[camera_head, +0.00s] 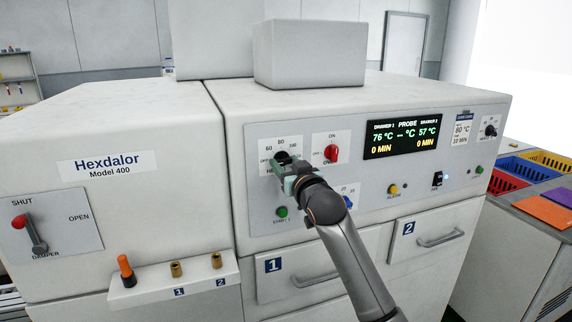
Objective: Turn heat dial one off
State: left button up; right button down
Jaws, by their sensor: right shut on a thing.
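The black heat dial (283,157) sits on a white scale plate at the left of the oven's control panel. The plate's marks 60, 80 and 100 show above it, and part of an "OFF" mark shows to its left. My right gripper (285,167) is shut on this dial, its arm coming up from below right. The gripper hides the dial's lower part and most of its label, and I cannot tell which mark the pointer faces. My left gripper is not in view.
Right of the gripper is a red knob (331,153); a blue knob (347,201) is partly behind my arm. A green start button (282,211) is below. The display (402,136) reads 76 °C and 57 °C. Drawer handles (316,279) and a peg ledge (175,281) jut out.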

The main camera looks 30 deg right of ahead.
dwell(0.3)
jog(key=shift+c, duration=1.4)
grip_release()
jog(key=b+v, duration=0.2)
jog(key=v, duration=1)
jog(key=shift+s, duration=0.3)
